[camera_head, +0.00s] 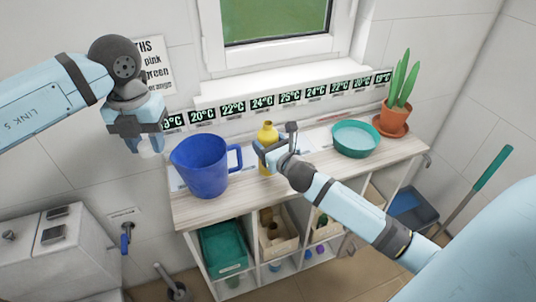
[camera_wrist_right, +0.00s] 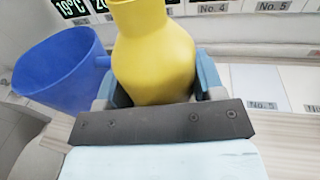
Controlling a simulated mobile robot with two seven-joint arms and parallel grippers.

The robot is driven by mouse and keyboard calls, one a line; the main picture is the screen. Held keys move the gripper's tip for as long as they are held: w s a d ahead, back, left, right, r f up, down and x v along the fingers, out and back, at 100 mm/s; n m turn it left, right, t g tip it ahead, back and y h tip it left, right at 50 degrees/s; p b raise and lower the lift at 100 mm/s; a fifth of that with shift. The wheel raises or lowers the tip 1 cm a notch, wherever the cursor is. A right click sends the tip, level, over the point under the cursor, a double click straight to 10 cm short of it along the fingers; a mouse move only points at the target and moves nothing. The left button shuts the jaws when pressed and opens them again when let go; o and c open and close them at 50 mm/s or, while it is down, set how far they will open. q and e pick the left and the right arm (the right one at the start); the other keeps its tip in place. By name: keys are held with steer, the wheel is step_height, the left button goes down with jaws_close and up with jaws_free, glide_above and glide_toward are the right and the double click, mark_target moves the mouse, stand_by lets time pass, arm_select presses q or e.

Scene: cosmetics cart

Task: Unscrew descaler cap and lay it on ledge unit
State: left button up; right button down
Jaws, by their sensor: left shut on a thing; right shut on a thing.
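The yellow descaler bottle (camera_head: 266,134) stands upright on the pale wooden top of the ledge unit (camera_head: 225,190). My right gripper (camera_head: 268,152) is shut around its body. The right wrist view shows the bottle (camera_wrist_right: 155,55) between both fingers (camera_wrist_right: 160,90), with its top cut off by the frame edge. My left gripper (camera_head: 140,145) is raised at the left, above and left of the blue jug and away from the bottle. It is shut on a small pale piece (camera_head: 150,148), which looks like the cap, though it is partly hidden by the fingers.
A blue jug (camera_head: 200,166) stands left of the bottle and also shows in the right wrist view (camera_wrist_right: 55,75). A teal bowl (camera_head: 356,139) and a potted plant (camera_head: 395,118) stand to the right. Temperature cards (camera_head: 262,101) line the wall ledge. Bare top lies in front of the bowl.

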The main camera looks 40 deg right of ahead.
steer(key=shift+f, duration=1.9)
steer(key=shift+b, duration=0.3)
steer(key=shift+f, duration=0.25)
steer(key=shift+c, duration=1.1)
jaws_free()
steer(key=shift+r, duration=0.2)
